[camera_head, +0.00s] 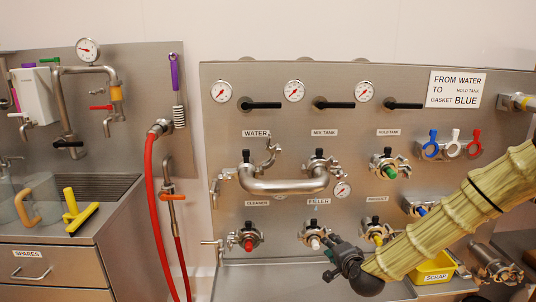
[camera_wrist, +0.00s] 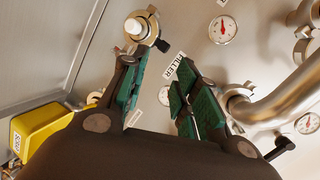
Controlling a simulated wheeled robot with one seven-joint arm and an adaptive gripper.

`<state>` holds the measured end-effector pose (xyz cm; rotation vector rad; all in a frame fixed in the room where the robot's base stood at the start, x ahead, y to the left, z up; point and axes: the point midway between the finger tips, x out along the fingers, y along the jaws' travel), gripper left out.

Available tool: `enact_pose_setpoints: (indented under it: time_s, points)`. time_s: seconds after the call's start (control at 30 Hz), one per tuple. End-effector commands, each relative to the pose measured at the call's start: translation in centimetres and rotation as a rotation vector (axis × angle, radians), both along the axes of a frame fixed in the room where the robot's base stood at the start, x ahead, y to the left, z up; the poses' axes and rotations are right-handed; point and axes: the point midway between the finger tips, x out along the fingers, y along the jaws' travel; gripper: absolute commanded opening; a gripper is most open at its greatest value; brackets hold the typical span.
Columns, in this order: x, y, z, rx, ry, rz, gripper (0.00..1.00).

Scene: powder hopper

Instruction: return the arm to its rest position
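My arm, in ribbed yellow-green covering, reaches in from the right of the head view. My gripper (camera_head: 333,256) is low in front of the panel, just below and right of the FILLER port (camera_head: 314,234). In the wrist view my gripper (camera_wrist: 158,62) has its two green-padded fingers apart, with nothing between them. The FILLER label (camera_wrist: 174,67) shows beyond the gap, and a white-ended port (camera_wrist: 138,26) is beyond the left fingertip. I cannot tell exactly how far the fingertips are from the panel.
A bent steel pipe (camera_head: 284,187) joins the WATER and MIX TANK ports. A yellow SCRAP bin (camera_head: 433,269) sits under my forearm. Blue, white and red rings (camera_head: 454,147) hang at the right. A red hose (camera_head: 151,200) hangs left of the panel. Free air lies in front of the upper panel.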

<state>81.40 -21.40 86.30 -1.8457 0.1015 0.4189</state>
Motion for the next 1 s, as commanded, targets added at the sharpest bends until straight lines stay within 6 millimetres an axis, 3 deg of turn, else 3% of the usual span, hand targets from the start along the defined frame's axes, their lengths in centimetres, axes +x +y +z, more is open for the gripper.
enact_pose_setpoints:
  time_s: [0.03, 0.2, 0.37, 0.5, 0.8, 1.0]
  points:
    - [-1.7, 0.7, -2.6, -0.045, 0.05, 0.03, 0.3]
    - [-7.7, 2.4, -10.2, -0.193, 0.206, 0.14, 0.3]
    - [-14.4, 3.1, -16.6, -0.329, 0.354, 0.258, 0.3]
    - [-21.1, 3.3, -21.3, -0.442, 0.482, 0.374, 0.3]
    - [-36.9, 1.8, -28.1, -0.666, 0.755, 0.667, 0.3]
    - [-46.0, -0.1, -29.6, -0.776, 0.903, 0.856, 0.3]
